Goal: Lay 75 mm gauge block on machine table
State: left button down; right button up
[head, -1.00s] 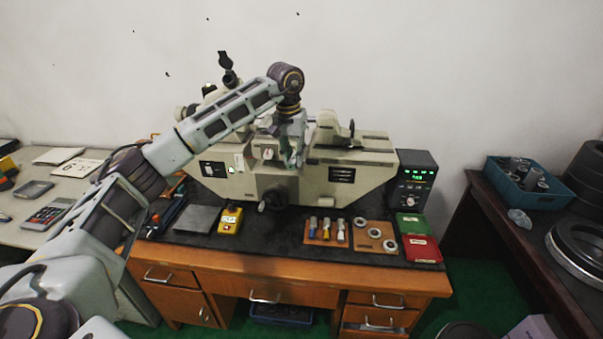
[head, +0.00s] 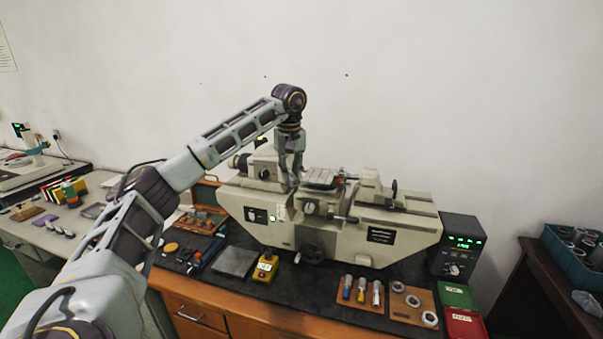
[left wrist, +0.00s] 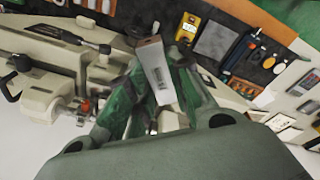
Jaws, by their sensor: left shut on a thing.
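My left gripper (head: 291,168) hangs down over the left part of the measuring machine (head: 350,235). In the left wrist view my left gripper (left wrist: 155,110) has its green fingers shut on a pale metal gauge block (left wrist: 154,66) with dark markings. The block sticks out beyond the fingertips. In the head view the block is too small to make out between the fingers. The flat machine table (head: 321,178) is just right of the gripper, and looks clear on top. The gripper looks apart from it. My right gripper is not in view.
The machine's right-hand head (head: 375,188) stands beyond the table. In front are a yellow box (head: 265,267), a dark grey plate (head: 235,261), a board of plugs (head: 361,292) and a board of rings (head: 413,303). A display box (head: 458,246) stands at right.

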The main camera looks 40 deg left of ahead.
pick_arm(q)
jog(key=s+a+n, duration=0.1)
jog(key=n, duration=0.2)
jog(key=s+n, duration=0.1)
jog(key=n, duration=0.1)
jog(key=s+a+f+n, duration=0.1)
jog(key=s+n, duration=0.1)
jog(key=n, duration=0.1)
jog(key=shift+a+n+g+y, duration=0.3)
jog(key=shift+g, duration=0.1)
